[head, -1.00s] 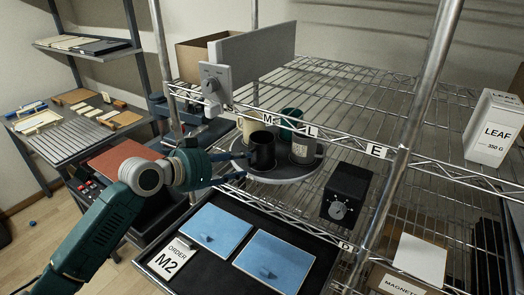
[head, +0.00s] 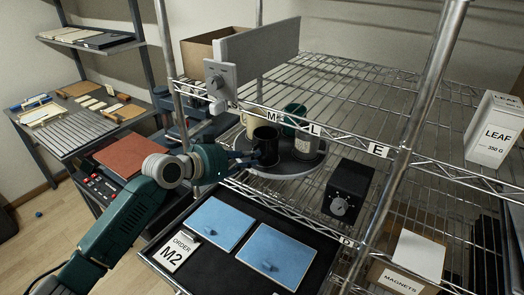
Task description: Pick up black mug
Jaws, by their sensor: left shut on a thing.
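The black mug (head: 266,146) stands at the near left of a round grey tray (head: 283,173) on the wire shelf. My left gripper (head: 247,158) reaches in from the left, low at the mug's left side. It is shut on the black mug; its fingertips are partly hidden against the dark mug. The mug looks upright and close to the tray surface; I cannot tell whether it touches it. My right gripper is not in view.
The shelf's front rail (head: 345,137) crosses just above. A black box with a knob (head: 347,190) stands right of the tray.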

